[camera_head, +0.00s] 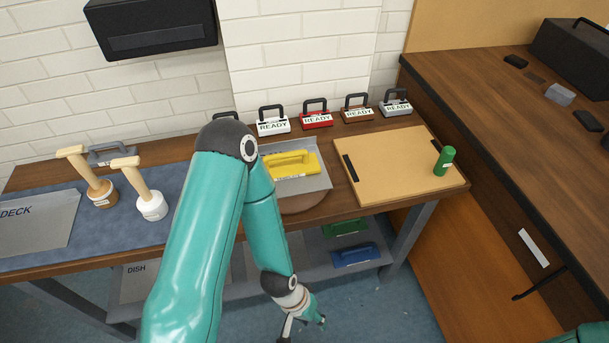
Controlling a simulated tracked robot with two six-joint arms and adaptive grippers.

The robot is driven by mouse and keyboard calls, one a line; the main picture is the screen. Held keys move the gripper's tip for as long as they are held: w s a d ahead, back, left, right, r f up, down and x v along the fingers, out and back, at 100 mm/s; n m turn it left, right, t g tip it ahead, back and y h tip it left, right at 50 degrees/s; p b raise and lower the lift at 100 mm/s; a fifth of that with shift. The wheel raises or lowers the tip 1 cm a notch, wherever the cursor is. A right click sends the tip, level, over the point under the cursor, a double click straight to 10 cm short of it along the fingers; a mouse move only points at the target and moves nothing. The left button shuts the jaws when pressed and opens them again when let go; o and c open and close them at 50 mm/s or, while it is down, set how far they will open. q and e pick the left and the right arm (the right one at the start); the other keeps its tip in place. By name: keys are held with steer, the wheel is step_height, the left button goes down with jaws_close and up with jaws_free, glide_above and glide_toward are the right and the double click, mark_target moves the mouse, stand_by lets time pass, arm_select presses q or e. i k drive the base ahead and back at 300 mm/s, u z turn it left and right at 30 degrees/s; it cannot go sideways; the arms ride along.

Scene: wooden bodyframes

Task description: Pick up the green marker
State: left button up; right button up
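The green marker (444,161) is a short green cylinder with a small white label. It stands roughly upright on the right part of a tan board (395,165) on the wooden bench. My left arm comes up from the bottom, bends at the elbow and reaches down in front of the bench. My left gripper (303,326) is low near the bottom edge, well below and left of the marker. Its fingers look spread apart with nothing between them. My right gripper is out of view; only a teal bit of that arm shows at the bottom right corner.
A yellow handled block (291,165) sits on a grey plate left of the board. Several labelled blocks, including a red one (316,115), line the back. Two wooden-handled tools (150,204) stand at left. A higher brown desk (500,110) borders the right side.

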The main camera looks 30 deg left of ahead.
mark_target(443, 162)
steer(key=z, duration=1.1)
steer(key=i, duration=0.15)
steer(key=u, duration=2.9)
steer(key=k, duration=1.1)
steer(key=z, duration=1.05)
steer(key=i, duration=0.85)
steer(key=u, duration=0.55)
